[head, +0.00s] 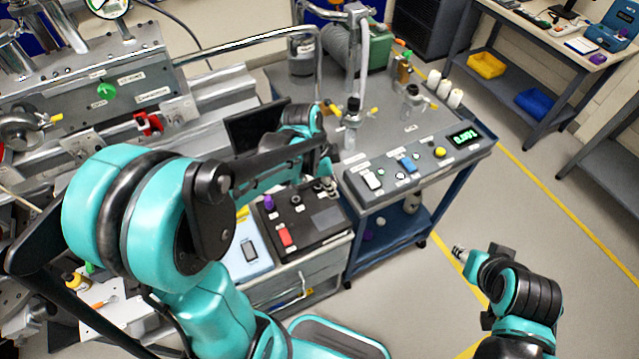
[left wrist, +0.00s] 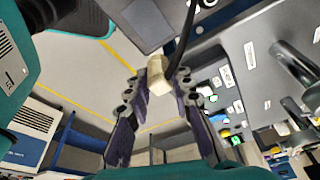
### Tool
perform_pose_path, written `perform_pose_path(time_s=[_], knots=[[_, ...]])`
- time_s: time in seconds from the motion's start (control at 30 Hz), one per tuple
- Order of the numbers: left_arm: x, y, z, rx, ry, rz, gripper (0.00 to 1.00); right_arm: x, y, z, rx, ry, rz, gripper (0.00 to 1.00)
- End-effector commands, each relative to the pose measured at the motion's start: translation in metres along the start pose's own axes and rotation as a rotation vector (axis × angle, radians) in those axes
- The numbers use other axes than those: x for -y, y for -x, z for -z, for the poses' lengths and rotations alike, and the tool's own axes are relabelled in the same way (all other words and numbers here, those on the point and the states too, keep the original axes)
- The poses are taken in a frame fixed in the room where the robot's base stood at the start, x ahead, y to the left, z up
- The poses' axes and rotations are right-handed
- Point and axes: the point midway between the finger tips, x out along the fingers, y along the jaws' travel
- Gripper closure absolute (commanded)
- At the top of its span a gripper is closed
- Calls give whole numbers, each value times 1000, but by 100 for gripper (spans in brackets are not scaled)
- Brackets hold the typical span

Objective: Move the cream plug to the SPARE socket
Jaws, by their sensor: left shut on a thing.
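The cream plug (left wrist: 157,76) is between the fingertips of my left gripper (left wrist: 160,86) in the left wrist view. The gripper is shut on it, and a black cable runs up beside it. In the head view my left arm covers its own gripper area, and I cannot make out the plug there. A grey panel (left wrist: 238,90) with white labels and small green lights lies to the right of the plug in the left wrist view. I cannot read which socket is SPARE. My right gripper (head: 459,253) is at the lower right of the head view, apart from the carts; its jaw state is unclear.
A grey cart (head: 436,119) carries glassware, a switch panel and a green display (head: 464,137). A black control box (head: 318,222) with a red switch stands beside it. Metal beamline equipment (head: 120,80) fills the left. The floor (head: 545,165) at the right is open.

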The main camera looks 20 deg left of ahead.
Motion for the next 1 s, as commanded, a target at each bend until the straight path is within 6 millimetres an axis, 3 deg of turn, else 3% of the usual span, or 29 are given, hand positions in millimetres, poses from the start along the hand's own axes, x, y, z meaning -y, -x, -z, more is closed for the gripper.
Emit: perform_pose_path(time_s=[0.57,0.67,1.0], knots=[[1,0,0,0,7,2,100,0,1,1,0,0,0,60],[14,0,-2,2,62,17,100,0,6,4,0,0,0,60],[91,-15,-29,2,434,120,100,0,29,21,0,0,0,60]])
